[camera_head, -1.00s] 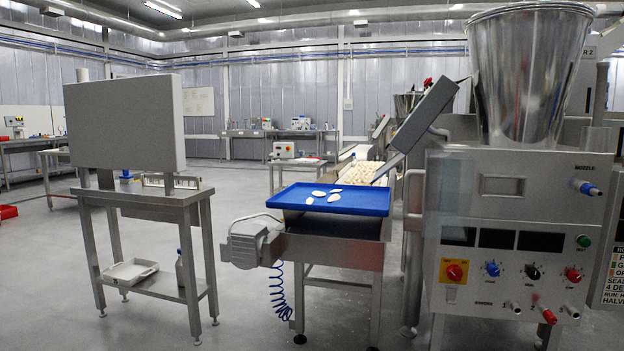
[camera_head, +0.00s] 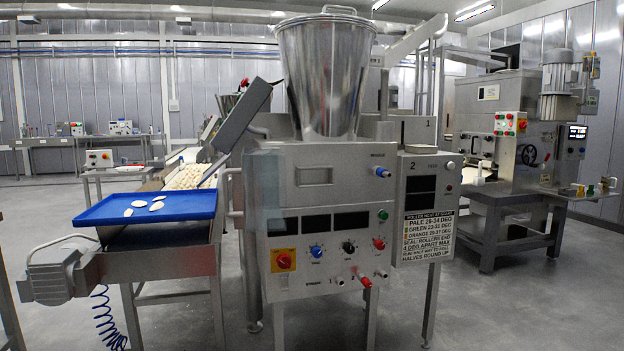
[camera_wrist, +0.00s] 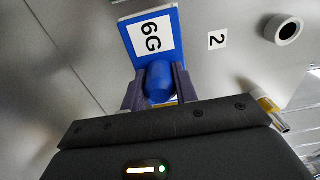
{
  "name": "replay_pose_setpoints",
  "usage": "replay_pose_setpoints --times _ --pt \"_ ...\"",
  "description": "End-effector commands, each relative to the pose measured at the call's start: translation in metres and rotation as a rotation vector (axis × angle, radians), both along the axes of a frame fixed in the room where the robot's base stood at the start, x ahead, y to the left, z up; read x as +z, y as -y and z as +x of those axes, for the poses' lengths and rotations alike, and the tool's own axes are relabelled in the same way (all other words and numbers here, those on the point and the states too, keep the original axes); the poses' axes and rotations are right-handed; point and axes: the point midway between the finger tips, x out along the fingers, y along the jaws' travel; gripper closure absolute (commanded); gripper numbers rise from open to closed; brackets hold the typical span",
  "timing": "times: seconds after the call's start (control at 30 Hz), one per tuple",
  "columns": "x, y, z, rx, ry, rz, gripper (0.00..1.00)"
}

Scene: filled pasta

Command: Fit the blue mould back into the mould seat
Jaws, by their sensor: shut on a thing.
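The blue mould (camera_wrist: 134,42) is in the wrist view, a blue block with a white label reading 6G and a rounded blue handle (camera_wrist: 159,82). My gripper (camera_wrist: 160,88) is shut on that handle, with one dark finger on each side. The mould is held out in front of the wrist. I cannot pick out the mould seat for sure in either view. My gripper and the blue mould do not show in the head view.
The steel machine (camera_head: 325,180) with its hopper stands in the middle, beside a sign-bearing unit (camera_head: 425,210). A blue tray (camera_head: 180,207) with pale pieces is at left. Another machine (camera_head: 515,130) stands at right. Grey floor (camera_head: 510,310) is open at front right.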

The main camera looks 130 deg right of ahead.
Motion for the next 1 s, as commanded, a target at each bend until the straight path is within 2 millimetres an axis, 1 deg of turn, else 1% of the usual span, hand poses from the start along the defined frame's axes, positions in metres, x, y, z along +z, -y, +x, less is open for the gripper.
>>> replay_pose_setpoints --times 0.87,1.0 --pt "0.0012 0.0061 -0.0033 0.001 0.002 0.001 0.98" --pt "0.0004 0.0095 -0.0045 0.001 0.003 0.001 0.98"
